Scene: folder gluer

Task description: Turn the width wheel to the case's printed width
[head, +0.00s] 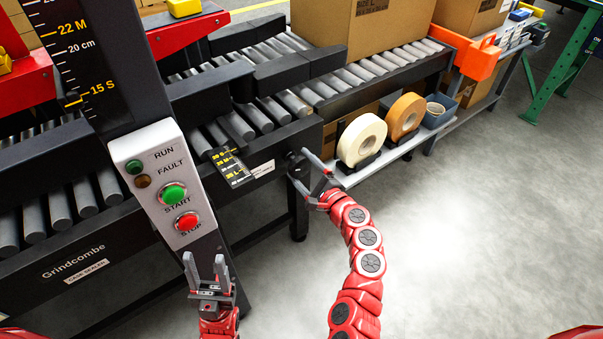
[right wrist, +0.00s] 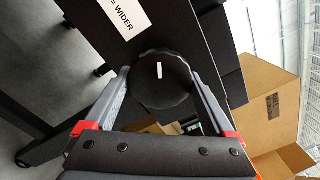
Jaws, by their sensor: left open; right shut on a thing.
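The width wheel (right wrist: 158,95) is a black ribbed knob with a white mark on its face in the right wrist view. My right gripper (head: 314,166) is shut on it at the end of the conveyor frame, one finger on each side. In the head view the wheel is mostly hidden by the gripper. A black width scale (head: 230,166) with yellow marks lies beside it, too small to read surely. The case (head: 365,28) is a cardboard box on the rollers; its print is cut off at the top. My left gripper (head: 207,268) is open and empty, below the button panel.
The button panel (head: 168,185) and a height scale post (head: 75,50) stand at the left. Tape rolls (head: 362,139) sit on a low shelf right of the wheel. A label reading "= WIDER" (right wrist: 118,14) is next to the wheel.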

